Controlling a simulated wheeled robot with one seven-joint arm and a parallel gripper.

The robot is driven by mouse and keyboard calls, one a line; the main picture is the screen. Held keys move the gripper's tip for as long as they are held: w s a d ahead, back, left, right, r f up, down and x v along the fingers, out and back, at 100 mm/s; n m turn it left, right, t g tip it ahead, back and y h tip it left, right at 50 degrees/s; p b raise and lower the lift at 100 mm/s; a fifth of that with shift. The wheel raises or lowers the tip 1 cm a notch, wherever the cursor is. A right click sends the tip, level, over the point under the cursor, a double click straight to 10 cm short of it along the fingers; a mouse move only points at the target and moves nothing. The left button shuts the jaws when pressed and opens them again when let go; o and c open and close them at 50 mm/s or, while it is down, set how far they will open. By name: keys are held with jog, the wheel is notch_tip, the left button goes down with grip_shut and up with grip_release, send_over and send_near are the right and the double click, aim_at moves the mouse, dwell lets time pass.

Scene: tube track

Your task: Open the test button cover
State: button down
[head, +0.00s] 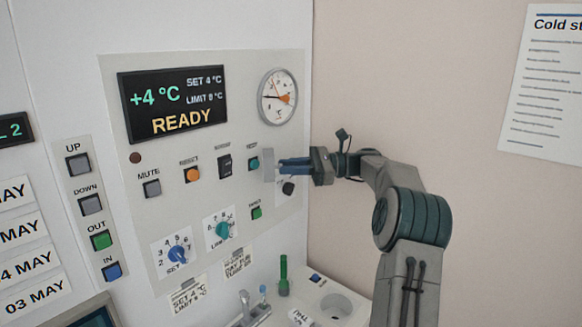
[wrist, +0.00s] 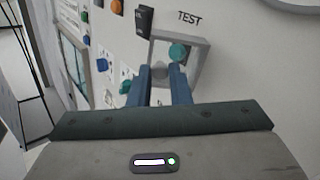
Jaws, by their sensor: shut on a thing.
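The test button (head: 254,163) is a teal button on the white control panel, right of a dark rocker switch. In the wrist view the button (wrist: 178,52) shows inside a square grey frame below the word TEST. The test button cover (head: 268,166) is a pale grey plate standing in front of the panel beside the button. In the wrist view its grey frame (wrist: 202,62) is just beyond my fingers. My gripper (head: 281,166) has its blue fingers at the cover. They are shut on a small grey part of it between the fingertips (wrist: 161,72), partly hidden.
A READY display (head: 172,103) and a round gauge (head: 277,97) are above. A black knob (head: 288,187) is close below my gripper. A green button (head: 256,212) and two dials (head: 176,254) are lower. A counter with a green tube (head: 284,275) lies below.

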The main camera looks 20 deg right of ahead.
jog(key=c, duration=1.3)
grip_release()
jog(key=shift+c, duration=0.2)
